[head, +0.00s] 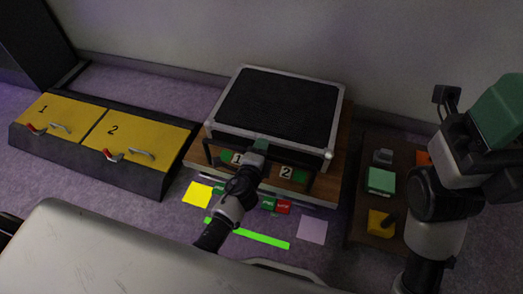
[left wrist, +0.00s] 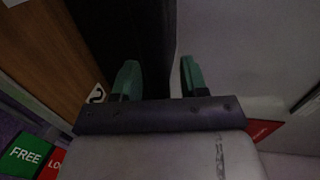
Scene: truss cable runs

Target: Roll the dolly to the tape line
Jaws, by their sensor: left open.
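The dolly appears to be the low wooden platform (head: 343,135) against the wall, carrying a black-topped case (head: 278,106) with a pale metal frame. A bright green tape line (head: 247,233) lies on the floor in front of it. My left gripper (head: 260,146) is at the front of the case, between the plates numbered 1 and 2. In the left wrist view my left gripper (left wrist: 160,79) has its two green fingers apart, with a dark surface between and beyond them; contact cannot be told.
Green FREE (left wrist: 27,158) and red labels sit at the dolly's front. A yellow square (head: 198,195) and a pale square (head: 312,229) flank the tape. Two yellow-topped drawers (head: 140,140) stand left, a brown board with parts (head: 369,150) right. A pale surface fills the near left.

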